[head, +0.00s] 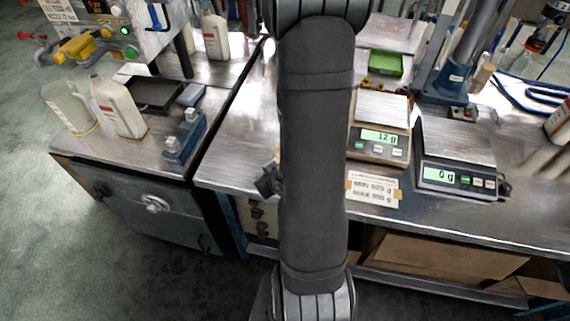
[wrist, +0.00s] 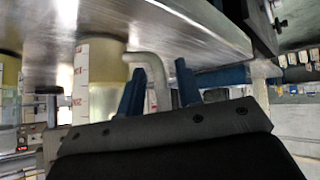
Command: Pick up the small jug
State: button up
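The small jug (wrist: 98,78) is a cream, translucent vessel with red markings and a pale curved handle (wrist: 155,75). In the wrist view, which looks upside down, it is against the metal bench top. My gripper (wrist: 160,85) is open, with one blue finger on each side of the handle. The handle appears between the fingers; I cannot tell whether either finger touches it. In the head view my dark arm hides the jug, and only a bit of my gripper (head: 268,180) shows left of the arm near the bench's front edge.
Two scales stand right of my arm, one reading 12 g (head: 379,137) and one 0 g (head: 446,176). A label card (head: 373,187) lies in front. A green tray (head: 385,64) is behind. Another yellowish vessel (wrist: 9,70) is at the wrist view's left edge.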

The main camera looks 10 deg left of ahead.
grip_shut()
jog(key=shift+r, duration=0.25)
